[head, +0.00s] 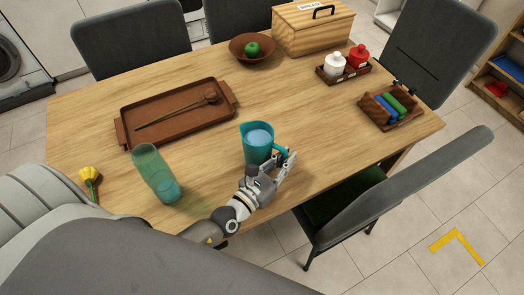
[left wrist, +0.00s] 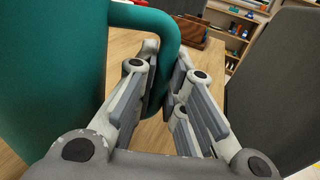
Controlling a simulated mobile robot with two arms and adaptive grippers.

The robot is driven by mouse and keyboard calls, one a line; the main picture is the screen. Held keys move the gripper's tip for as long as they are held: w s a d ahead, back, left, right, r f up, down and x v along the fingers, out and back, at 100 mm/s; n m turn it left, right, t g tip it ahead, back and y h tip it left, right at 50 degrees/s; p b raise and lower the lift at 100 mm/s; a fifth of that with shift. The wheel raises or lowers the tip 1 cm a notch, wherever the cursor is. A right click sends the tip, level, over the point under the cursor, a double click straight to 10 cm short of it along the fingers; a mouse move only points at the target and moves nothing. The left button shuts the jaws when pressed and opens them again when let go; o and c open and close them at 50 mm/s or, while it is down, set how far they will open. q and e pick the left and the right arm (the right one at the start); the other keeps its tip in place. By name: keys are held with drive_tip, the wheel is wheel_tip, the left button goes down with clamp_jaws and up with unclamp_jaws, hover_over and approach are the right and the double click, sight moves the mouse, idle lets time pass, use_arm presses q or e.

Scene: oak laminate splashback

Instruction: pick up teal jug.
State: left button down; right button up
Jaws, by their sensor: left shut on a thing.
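The teal jug (head: 258,150) stands upright near the front edge of the wooden table, with a pale blue surface showing inside its rim. It also fills the left side of the left wrist view (left wrist: 48,70), with its handle (left wrist: 152,18) reaching across the top. My left gripper (head: 286,162) is at the right side of the jug and shut on its handle. In the left wrist view the fingers (left wrist: 165,75) close around the handle's lower part. Whether the jug's base touches the table cannot be told for sure. My right gripper is not in view.
A translucent green glass vessel (head: 153,170) stands left of the jug. Behind lie a brown tray (head: 127,118) with wooden spoons, a bowl (head: 238,51) with a green apple, a bread box (head: 312,33), a jar caddy (head: 331,77) and a divided box (head: 376,111). A chair (head: 400,185) stands close at right.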

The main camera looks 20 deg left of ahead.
sight(286, 151)
use_arm(q)
drive_tip(key=shift+r, duration=0.2)
idle(0.5)
drive_tip(key=shift+w+a+r+p, duration=0.1)
drive_tip(key=shift+r+p, duration=0.35)
drive_tip(key=shift+r, duration=1.15)
drive_tip(key=w+a+r, duration=0.6)
drive_tip(key=a+r, duration=0.3)
drive_tip(key=a, duration=0.3)
drive_tip(key=shift+w+r+p, duration=0.25)
drive_tip(key=shift+w+p, duration=0.05)
drive_tip(key=shift+p, duration=0.05)
drive_tip(key=s+d+r+n+y, duration=0.1)
drive_tip(key=s+d+y, duration=0.1)
drive_tip(key=s, duration=0.5)
drive_tip(key=s+d+r+n+y, duration=0.1)
drive_tip(key=s+d+n+y, duration=0.1)
drive_tip(key=s, duration=0.6)
drive_tip(key=shift+s+d+t+y, duration=0.25)
drive_tip(key=shift+d+y, duration=0.25)
drive_tip(key=shift+d, duration=0.55)
